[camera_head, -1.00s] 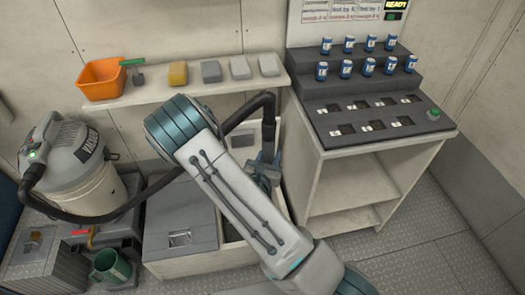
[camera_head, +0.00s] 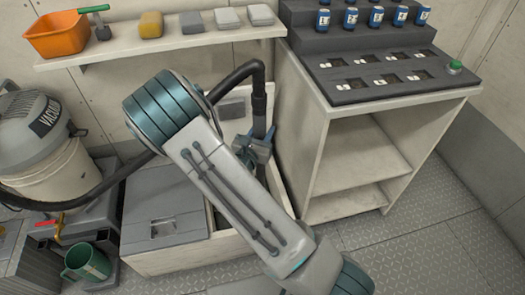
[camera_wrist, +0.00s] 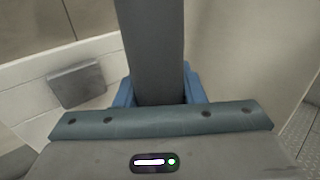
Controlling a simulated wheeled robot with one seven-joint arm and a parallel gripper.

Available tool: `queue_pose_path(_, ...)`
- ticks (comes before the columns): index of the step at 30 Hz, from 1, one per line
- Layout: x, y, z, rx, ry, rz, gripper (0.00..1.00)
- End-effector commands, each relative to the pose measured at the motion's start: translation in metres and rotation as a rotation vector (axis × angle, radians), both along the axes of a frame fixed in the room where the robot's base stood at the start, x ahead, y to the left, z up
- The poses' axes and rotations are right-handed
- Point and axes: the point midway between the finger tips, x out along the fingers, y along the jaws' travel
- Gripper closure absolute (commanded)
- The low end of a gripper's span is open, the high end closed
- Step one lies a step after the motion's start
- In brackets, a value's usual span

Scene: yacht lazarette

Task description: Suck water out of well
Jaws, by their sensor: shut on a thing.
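My gripper (camera_head: 254,147) is shut on the dark vacuum wand (camera_head: 259,104) and holds it roughly upright. In the wrist view the wand (camera_wrist: 152,45) passes between the blue fingers. The black hose (camera_head: 105,183) runs from the wand behind my arm to the grey vacuum (camera_head: 35,135) at the left, labelled VACUUM. The wand's lower part goes down into the open well of the pale locker (camera_head: 230,105), beside its grey lid (camera_head: 165,215). My arm hides much of the well. The wand's lower end and any water cannot be made out.
A shelf (camera_head: 120,53) behind holds an orange bin (camera_head: 58,35), a green-handled tool, a yellow sponge (camera_head: 151,24) and grey blocks. A cabinet (camera_head: 375,108) with cans and slots stands close on the right. A green mug (camera_head: 86,262) is at lower left. Floor is free at lower right.

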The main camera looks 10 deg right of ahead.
Motion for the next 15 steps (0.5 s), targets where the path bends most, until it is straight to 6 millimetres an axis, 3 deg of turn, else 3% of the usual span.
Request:
queue_pose_path(1,0.001,0.000,-0.015,0.003,-0.005,-0.006,0.87)
queue_pose_path(3,0.002,-0.001,-0.021,0.005,-0.003,-0.015,0.87)
queue_pose_path(15,0.003,-0.003,-0.037,0.008,0.001,-0.033,0.87)
